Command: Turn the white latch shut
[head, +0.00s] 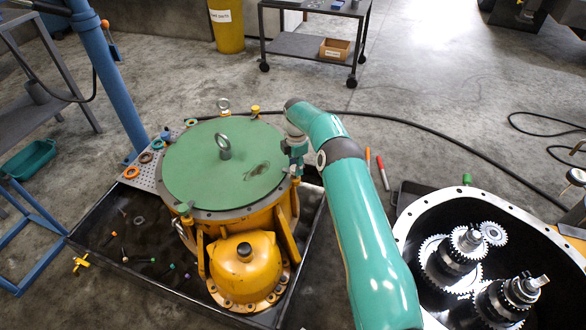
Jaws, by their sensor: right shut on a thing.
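The yellow housing (243,268) stands in a black tray and has a round green cover (205,165) with a lifting eye on top. My right arm reaches in from the lower right. My right gripper (296,168) points down at the right rim of the housing, beside the green cover. It is shut on a small part there, which seems to be the white latch. The fingers and arm hide most of that part, so its angle cannot be told. My left gripper is not in view.
A black tray (92,238) with loose bolts surrounds the housing. A perforated plate (146,172) with rings lies to the left. An open gear casing (408,222) stands at right. Two markers (382,172) and a black hose (440,150) lie on the floor behind.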

